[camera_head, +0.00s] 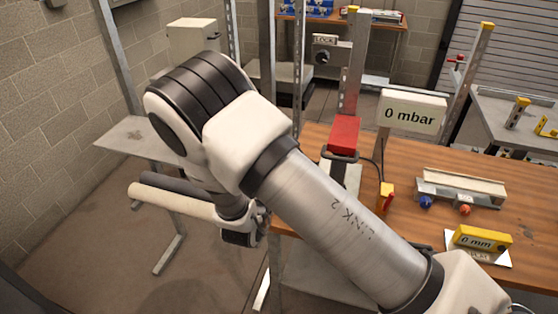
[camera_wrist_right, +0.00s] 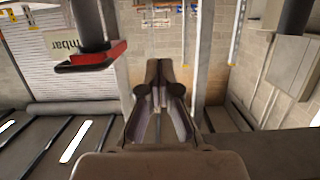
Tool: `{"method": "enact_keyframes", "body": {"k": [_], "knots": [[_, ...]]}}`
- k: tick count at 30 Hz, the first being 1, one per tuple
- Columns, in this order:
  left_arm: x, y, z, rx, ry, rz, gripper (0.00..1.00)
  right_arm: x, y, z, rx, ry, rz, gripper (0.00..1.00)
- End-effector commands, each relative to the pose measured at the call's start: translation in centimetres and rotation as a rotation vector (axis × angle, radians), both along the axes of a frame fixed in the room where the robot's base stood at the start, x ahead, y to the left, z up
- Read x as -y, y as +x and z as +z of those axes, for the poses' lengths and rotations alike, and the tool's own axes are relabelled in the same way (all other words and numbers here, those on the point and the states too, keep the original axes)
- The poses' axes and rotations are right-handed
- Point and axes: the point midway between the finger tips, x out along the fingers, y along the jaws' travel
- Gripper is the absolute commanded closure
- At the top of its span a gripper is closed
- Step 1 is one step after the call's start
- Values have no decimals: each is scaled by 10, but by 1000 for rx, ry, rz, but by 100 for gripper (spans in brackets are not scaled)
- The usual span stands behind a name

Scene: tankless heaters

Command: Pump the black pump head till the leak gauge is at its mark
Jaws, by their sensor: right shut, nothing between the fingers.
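A white gauge panel (camera_head: 409,116) reading "0 mbar" stands above the wooden table; part of it shows in the right wrist view (camera_wrist_right: 66,40). A red block (camera_head: 344,134) with a black bar (camera_head: 340,156) under it stands left of the panel. In the right wrist view a dark column (camera_wrist_right: 88,22) stands by a red part (camera_wrist_right: 95,57); I cannot tell for sure which dark part is the pump head. My right gripper (camera_wrist_right: 166,68) is shut and empty, right of the red part and apart from it. In the head view its fingers are not distinguishable. My left gripper is out of view.
On the wooden table (camera_head: 500,160) stand a yellow "0 mm" gauge (camera_head: 482,238), a metal rail (camera_head: 462,186), and blue (camera_head: 425,202) and orange (camera_head: 465,210) knobs. A grey shelf (camera_head: 140,136) stands left. My right arm covers the table's left front.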

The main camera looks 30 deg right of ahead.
Motion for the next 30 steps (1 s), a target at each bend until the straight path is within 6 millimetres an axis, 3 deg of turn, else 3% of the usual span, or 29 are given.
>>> {"method": "enact_keyframes", "body": {"k": [11,23,27,30], "knots": [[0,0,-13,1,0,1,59,11,9,-10,-1,5,-3,100],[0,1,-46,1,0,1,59,73,62,-30,0,4,-4,100],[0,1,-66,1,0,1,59,74,63,-57,-4,0,1,100],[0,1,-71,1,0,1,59,74,63,-65,-3,1,1,100]]}}
